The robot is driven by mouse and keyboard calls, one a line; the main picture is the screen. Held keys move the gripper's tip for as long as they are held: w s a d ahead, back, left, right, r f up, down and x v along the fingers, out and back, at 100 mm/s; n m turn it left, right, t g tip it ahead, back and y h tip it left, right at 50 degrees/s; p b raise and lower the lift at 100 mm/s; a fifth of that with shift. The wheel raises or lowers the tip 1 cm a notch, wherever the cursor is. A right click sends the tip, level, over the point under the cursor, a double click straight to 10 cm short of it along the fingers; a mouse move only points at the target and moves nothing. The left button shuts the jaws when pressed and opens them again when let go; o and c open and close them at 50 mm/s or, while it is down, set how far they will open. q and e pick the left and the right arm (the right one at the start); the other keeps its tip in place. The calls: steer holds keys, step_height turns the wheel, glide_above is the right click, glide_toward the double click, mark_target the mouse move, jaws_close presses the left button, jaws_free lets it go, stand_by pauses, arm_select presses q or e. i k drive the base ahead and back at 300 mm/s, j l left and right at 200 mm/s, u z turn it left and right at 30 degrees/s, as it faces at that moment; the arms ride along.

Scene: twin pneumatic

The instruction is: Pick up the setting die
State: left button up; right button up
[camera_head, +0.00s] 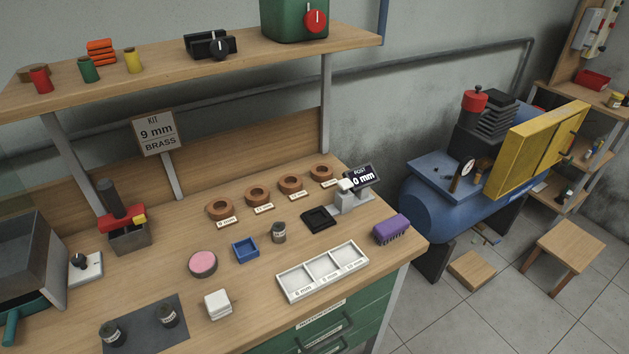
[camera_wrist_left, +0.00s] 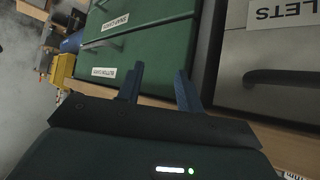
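Several short dark metal cylinders with pale labels could be the setting die; the labels are too small to read. One cylinder (camera_head: 279,232) stands upright on the bench beside the blue tray. Two more, a left one (camera_head: 112,334) and a right one (camera_head: 168,315), stand on the dark mat (camera_head: 140,325) at the front left. My left gripper (camera_wrist_left: 159,70) shows only in the left wrist view, open and empty, in front of green drawers (camera_wrist_left: 150,50). Neither gripper shows in the head view, and my right gripper is in no view.
The wooden bench holds a blue tray (camera_head: 245,250), pink disc (camera_head: 203,264), white block (camera_head: 218,304), white three-part tray (camera_head: 323,271), copper-coloured rings (camera_head: 257,194), a purple brush (camera_head: 391,229) and a black square pad (camera_head: 319,219). A sign (camera_head: 157,133) reads "KIT 9 mm BRASS". A shelf (camera_head: 170,75) overhangs the back.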

mark_target(165, 312)
steer(key=k+u, duration=0.15)
steer(key=u, duration=0.15)
steer(key=k+j+u, duration=0.1)
steer(key=u, duration=0.2)
steer(key=i+u, duration=0.15)
steer(key=u, duration=0.25)
